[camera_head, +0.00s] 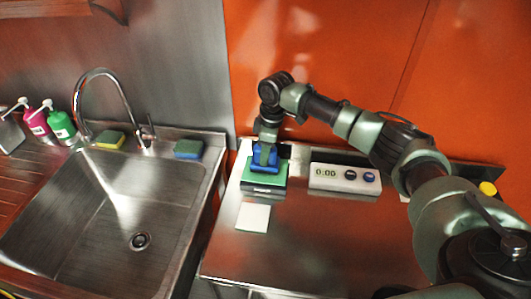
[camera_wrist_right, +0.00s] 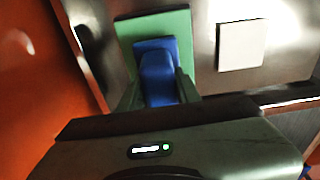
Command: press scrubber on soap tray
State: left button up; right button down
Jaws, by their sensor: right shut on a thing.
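My right gripper (camera_head: 266,146) is shut on a blue scrubber (camera_head: 264,157) with a handle-like upper part. The scrubber is upright over the green soap tray (camera_head: 268,180), which lies on a dark base on the steel counter. In the right wrist view the scrubber (camera_wrist_right: 159,72) sits between the two fingers (camera_wrist_right: 160,90), and the green tray (camera_wrist_right: 183,24) shows around its far edges. The scrubber's underside is hidden, so I cannot tell how firmly it touches the tray. My left gripper is not in view.
A white box with a 0.00 display (camera_head: 344,180) stands right of the tray. A white square (camera_head: 253,217) lies in front of it. A steel sink (camera_head: 110,215) is at the left, with two sponges (camera_head: 188,149) on its back rim. The front counter is clear.

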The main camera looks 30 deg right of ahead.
jog(key=shift+f, duration=1.1)
dwell(1.9)
notch_tip(320, 180, up, 7)
jog(key=p, duration=0.7)
jog(key=shift+r, duration=0.1)
dwell(0.5)
jog(key=shift+a, duration=0.1)
